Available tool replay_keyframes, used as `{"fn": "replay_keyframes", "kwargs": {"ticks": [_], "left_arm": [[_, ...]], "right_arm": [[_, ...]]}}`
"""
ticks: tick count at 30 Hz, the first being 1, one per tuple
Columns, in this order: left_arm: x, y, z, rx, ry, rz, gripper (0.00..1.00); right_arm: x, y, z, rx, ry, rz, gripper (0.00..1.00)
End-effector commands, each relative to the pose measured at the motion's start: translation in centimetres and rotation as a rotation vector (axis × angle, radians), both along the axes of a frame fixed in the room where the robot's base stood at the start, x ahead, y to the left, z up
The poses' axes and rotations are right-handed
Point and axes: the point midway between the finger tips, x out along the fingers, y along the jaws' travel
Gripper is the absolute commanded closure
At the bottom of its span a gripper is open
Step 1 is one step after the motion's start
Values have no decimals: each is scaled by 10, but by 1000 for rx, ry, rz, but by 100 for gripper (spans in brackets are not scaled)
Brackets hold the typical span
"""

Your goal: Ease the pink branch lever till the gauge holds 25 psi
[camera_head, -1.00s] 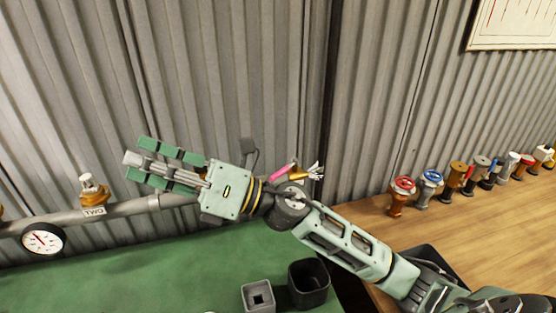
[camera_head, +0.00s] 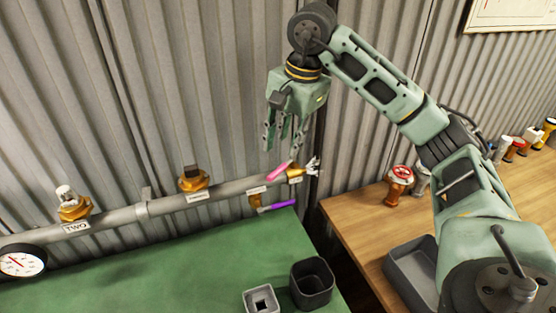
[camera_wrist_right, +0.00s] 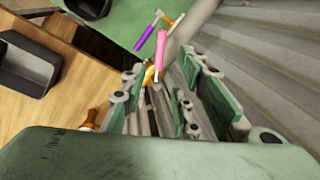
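The pink lever (camera_head: 279,171) sits at the right end of the grey pipe, by a brass fitting (camera_head: 294,173). It also shows in the right wrist view (camera_wrist_right: 161,50). My right gripper (camera_head: 285,150) points down just above the lever, open and empty. In the wrist view its fingers (camera_wrist_right: 172,85) are spread, with the pink lever ahead of the gap; I cannot tell whether they touch it. The white-faced gauge (camera_head: 20,262) is at the left edge, partly cut off, its reading too small to make out. My left gripper is not in view.
A purple lever (camera_head: 279,205) hangs just below the pink one. The pipe (camera_head: 160,206) also carries a fitting labelled TWO (camera_head: 74,206) and another brass one (camera_head: 193,180). Several valves line the wooden table.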

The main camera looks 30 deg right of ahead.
Motion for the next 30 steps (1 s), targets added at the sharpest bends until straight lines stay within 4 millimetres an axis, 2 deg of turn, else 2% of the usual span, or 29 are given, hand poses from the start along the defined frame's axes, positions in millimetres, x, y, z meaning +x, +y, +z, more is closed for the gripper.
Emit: {"fn": "replay_keyframes", "kwargs": {"ticks": [15,19,26,30], "left_arm": [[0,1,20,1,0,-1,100],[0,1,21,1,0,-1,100],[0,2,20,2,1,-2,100],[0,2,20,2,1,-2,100]], "right_arm": [[12,3,-67,-3,5,-1,71],[13,4,-74,-3,2,-1,71],[13,4,-75,-2,2,0,71],[13,4,-75,-2,2,0,82]]}}
